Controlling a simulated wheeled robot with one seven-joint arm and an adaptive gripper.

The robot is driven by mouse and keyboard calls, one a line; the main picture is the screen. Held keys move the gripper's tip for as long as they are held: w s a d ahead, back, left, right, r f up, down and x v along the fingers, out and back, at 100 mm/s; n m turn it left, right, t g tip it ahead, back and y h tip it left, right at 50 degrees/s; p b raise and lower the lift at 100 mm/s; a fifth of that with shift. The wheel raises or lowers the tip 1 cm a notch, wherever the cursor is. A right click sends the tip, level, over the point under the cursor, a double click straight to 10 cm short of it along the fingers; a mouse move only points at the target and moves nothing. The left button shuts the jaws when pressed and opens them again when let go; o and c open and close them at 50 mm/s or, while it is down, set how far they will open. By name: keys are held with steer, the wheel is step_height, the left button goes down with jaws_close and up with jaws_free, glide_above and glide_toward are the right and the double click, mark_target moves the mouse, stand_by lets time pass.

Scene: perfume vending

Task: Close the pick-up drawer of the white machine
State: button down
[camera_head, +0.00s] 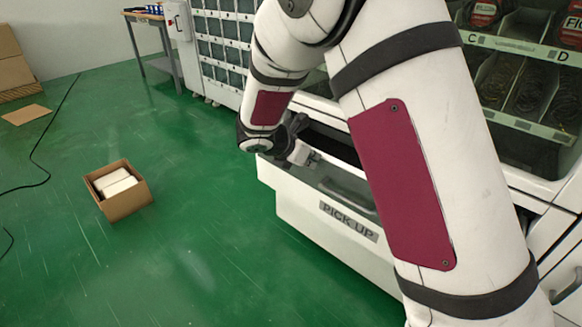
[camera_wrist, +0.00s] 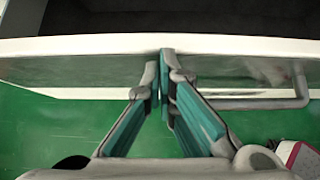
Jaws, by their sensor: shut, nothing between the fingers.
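The white machine's pick-up drawer (camera_head: 296,205) stands pulled out, with a "PICK UP" label (camera_head: 348,221) on its front and a grey bar handle (camera_head: 347,196). Its dark inside shows behind the front panel. In the wrist view the drawer's white top edge (camera_wrist: 90,46) runs across the picture, with the handle (camera_wrist: 298,90) at the right. My gripper (camera_head: 314,158) is shut and empty. In the wrist view its fingertips (camera_wrist: 165,56) meet at the front panel's upper edge; I cannot tell whether they touch it. My arm hides part of the drawer and machine.
The white machine (camera_head: 535,165) with glass-fronted shelves rises behind the drawer. An open cardboard box (camera_head: 126,205) with white packages sits on the green floor at left. A black cable (camera_head: 36,155) lies farther left. The floor before the drawer is clear.

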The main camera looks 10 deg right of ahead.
steer(key=w+d+p, duration=0.2)
steer(key=w+d, duration=0.4)
steer(key=d, duration=0.2)
steer(key=shift+d, duration=0.2)
